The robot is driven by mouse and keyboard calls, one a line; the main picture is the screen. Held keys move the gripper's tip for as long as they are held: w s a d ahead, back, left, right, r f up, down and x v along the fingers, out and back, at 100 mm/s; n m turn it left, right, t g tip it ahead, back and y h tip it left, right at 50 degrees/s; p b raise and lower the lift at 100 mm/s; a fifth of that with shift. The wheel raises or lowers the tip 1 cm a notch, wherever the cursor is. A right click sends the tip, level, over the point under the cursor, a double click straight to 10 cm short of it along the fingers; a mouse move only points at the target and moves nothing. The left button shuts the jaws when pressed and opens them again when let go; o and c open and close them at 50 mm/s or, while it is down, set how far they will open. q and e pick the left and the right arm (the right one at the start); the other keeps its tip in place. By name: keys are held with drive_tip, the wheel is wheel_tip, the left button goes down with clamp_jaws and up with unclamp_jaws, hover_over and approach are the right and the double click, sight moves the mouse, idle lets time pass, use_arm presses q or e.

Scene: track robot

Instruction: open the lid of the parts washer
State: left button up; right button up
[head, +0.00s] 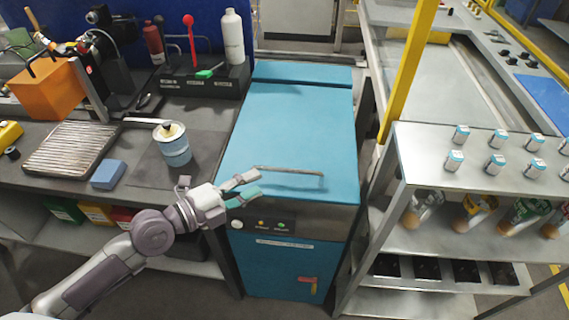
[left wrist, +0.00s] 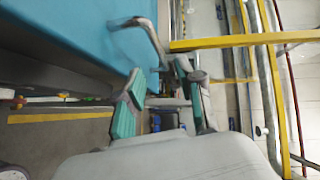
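The parts washer (head: 292,130) is a blue cabinet in the middle of the head view, with its lid (head: 275,150) lying closed. A thin metal bar handle (head: 291,171) runs along the lid's front. My left gripper (head: 252,184) is open at the left end of the handle, in front of the lid's edge. In the left wrist view my left gripper (left wrist: 160,95) has its teal-padded fingers apart. The handle (left wrist: 148,38) there reaches toward the fingertips, and I cannot tell whether it touches them. My right gripper is not in view.
A workbench on the left holds a blue-white can (head: 173,146), a blue block (head: 108,174) and an orange box (head: 48,88). On the right, a metal shelf (head: 420,160) with several small cans and a yellow post (head: 409,70) stand close to the washer.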

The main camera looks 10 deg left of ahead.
sight(285, 169)
use_arm(q)
drive_tip(key=p+x, duration=0.3)
drive_tip(key=x, duration=0.5)
drive_tip(key=shift+w+d, duration=0.2)
drive_tip(key=shift+d, duration=0.1)
drive_tip(key=shift+w+d+f, duration=0.1)
drive_tip(key=shift+w+d, duration=0.1)
drive_tip(key=shift+d, duration=0.05)
clamp_jaws()
